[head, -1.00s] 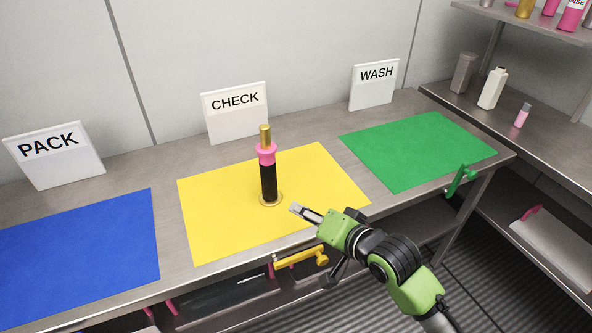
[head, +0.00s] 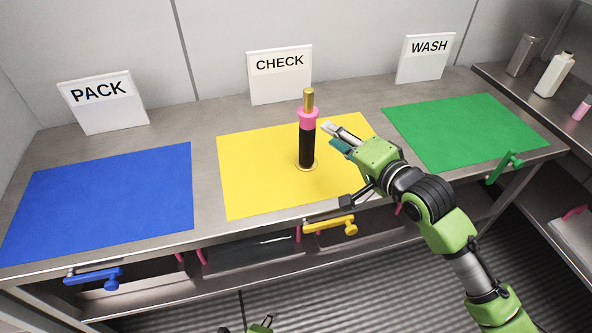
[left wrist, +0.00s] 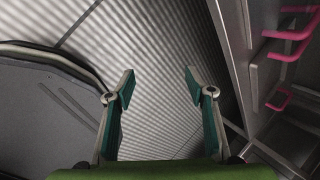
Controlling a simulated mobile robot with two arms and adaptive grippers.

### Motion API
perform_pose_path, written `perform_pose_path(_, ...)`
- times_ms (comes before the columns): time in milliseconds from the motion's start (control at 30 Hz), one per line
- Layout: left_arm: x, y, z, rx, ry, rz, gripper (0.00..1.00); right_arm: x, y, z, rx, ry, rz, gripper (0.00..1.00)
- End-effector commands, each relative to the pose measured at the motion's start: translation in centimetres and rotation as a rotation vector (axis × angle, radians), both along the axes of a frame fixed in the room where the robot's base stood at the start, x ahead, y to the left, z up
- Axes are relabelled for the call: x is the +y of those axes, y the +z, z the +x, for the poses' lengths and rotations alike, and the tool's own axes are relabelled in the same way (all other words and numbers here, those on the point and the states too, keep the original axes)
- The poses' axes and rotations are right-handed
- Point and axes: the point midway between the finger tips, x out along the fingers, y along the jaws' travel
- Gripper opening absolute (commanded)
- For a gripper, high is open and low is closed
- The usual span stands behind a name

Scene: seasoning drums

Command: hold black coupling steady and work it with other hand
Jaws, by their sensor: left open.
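The black coupling (head: 307,148) stands upright on the yellow mat (head: 245,185). It is a black cylinder with a pink collar (head: 308,118) and a gold top (head: 309,99), and a gold ring shows at its foot. My right gripper (head: 331,136) is just right of the black part, below the collar, its fingers pointing at it. I cannot tell whether its fingers are apart or whether they touch the coupling. My left gripper (left wrist: 158,83) is open and empty in the left wrist view, above the ridged floor, away from the coupling. Only a bit of the left arm shows at the head view's bottom edge.
A blue mat (head: 110,200) lies left and a green mat (head: 465,130) right, with PACK (head: 103,102), CHECK (head: 280,75) and WASH (head: 426,58) signs behind. Coloured handles, one yellow (head: 330,226), stick out along the bench front. Bottles stand on the right-hand shelf.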

Motion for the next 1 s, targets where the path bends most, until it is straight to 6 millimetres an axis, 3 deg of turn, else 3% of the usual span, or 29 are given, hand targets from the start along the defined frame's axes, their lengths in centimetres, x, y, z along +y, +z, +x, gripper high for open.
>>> perform_pose_path(100,-3.6,5.1,4.0,-0.149,-0.269,0.136,0.49,0.0,0.0,0.0,0.000,0.000,0.000,0.28)
perform_pose_path(300,-9.3,14.5,8.6,-0.411,-0.660,0.417,0.49,0.0,0.0,0.0,0.000,0.000,0.000,0.28)
perform_pose_path(500,-14.1,25.0,10.8,-0.666,-0.942,0.737,0.49,0.0,0.0,0.0,0.000,0.000,0.000,0.28)
perform_pose_path(633,-16.2,31.4,11.0,-0.806,-1.055,0.945,0.49,0.0,0.0,0.0,0.000,0.000,0.000,0.28)
perform_pose_path(700,-16.5,34.9,11.6,-0.873,-1.080,1.058,0.49,0.0,0.0,0.0,0.000,0.000,0.000,0.28)
perform_pose_path(767,-15.5,37.3,13.3,-0.916,-1.056,1.131,0.49,0.0,0.0,0.0,0.000,0.000,0.000,0.28)
perform_pose_path(1000,-10.1,42.6,20.5,-1.015,-0.852,1.171,0.49,0.0,0.0,0.0,0.000,0.000,0.000,0.28)
